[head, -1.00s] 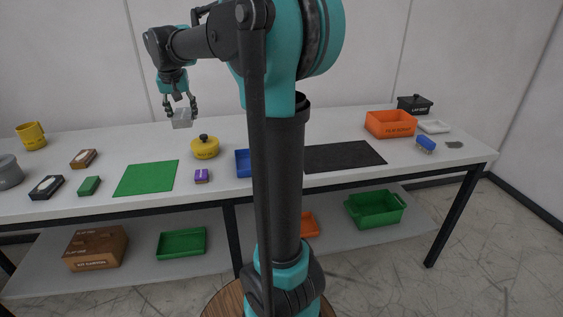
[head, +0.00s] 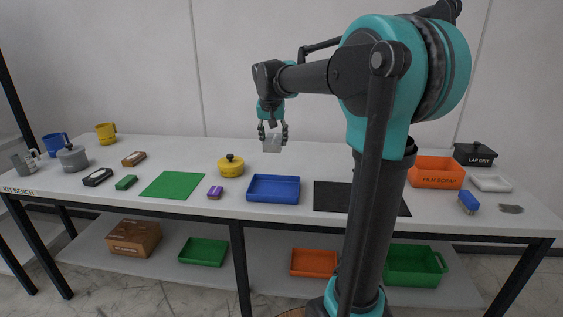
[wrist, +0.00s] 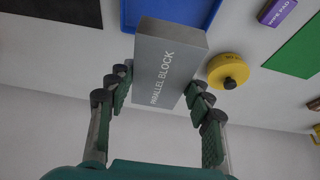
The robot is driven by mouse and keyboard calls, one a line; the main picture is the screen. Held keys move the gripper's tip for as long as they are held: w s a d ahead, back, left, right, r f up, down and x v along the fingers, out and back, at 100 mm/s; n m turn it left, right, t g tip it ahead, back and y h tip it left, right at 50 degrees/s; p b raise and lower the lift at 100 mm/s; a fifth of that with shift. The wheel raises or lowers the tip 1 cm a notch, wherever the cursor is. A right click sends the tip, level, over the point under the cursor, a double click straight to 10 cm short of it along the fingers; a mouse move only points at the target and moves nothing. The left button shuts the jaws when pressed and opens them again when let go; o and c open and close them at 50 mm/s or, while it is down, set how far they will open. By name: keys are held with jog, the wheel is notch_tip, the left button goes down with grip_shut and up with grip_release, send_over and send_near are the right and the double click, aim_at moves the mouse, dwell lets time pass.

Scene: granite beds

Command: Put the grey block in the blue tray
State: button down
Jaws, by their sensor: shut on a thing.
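My gripper (head: 272,136) is shut on the grey block (head: 271,144) and holds it in the air above the bench. In the wrist view the grey block (wrist: 170,62) sits between the fingers, with "PARALLEL BLOCK" written on its side. The blue tray (head: 273,198) lies on the bench near its front edge, empty. In the head view the block is above and behind the tray, apart from it. In the wrist view the blue tray (wrist: 131,14) shows partly behind the block.
An orange bin (head: 436,172) stands further right. The bench behind the tray is clear.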

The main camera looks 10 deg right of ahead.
aim_at(275, 189)
notch_tip(275, 189, down, 18)
jog(key=shift+f, duration=0.25)
dwell(0.5)
jog(key=shift+f, duration=0.1)
jog(key=c, duration=0.6)
grip_release()
jog(key=shift+c, duration=0.2)
jog(key=v, duration=1.2)
jog(key=s+d+f+n, duration=0.1)
jog(key=s+d+f, duration=0.1)
jog(key=s+f, duration=0.7)
jog(key=s+d+f+n+y, duration=0.1)
jog(key=s+d+f+n, duration=0.1)
jog(key=s+f, duration=0.7)
jog(key=s+d, duration=0.1)
jog(key=s, duration=0.7)
jog(key=shift+d+n, duration=0.25)
jog(key=shift+n, duration=0.05)
jog(key=shift+f, duration=0.1)
